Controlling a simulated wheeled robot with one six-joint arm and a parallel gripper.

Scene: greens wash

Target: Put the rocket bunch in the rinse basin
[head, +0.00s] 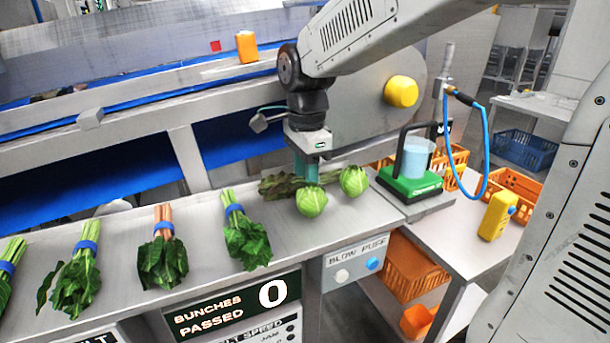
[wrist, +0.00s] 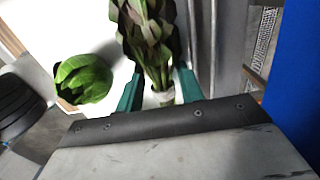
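A dark, slightly purplish leafy bunch (head: 280,187) lies on the steel counter behind two round green heads, and I take it for the rocket. In the wrist view the leafy bunch (wrist: 150,30) has pale stems and a white band. My gripper (head: 306,172) points down over the bunch's stem end. In the wrist view my gripper (wrist: 160,84) has its teal fingers apart, one on each side of the banded stems, with a gap visible at the left finger. I cannot clearly identify the rinse basin in either view.
Round green heads (head: 311,201) (head: 354,180) sit close to the gripper. Several blue-banded bunches (head: 245,235) lie along the counter to the left. A green-based device (head: 410,186) with a blue-tinted container stands right. Orange crates (head: 412,268) sit below. A conveyor with blue belts runs behind.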

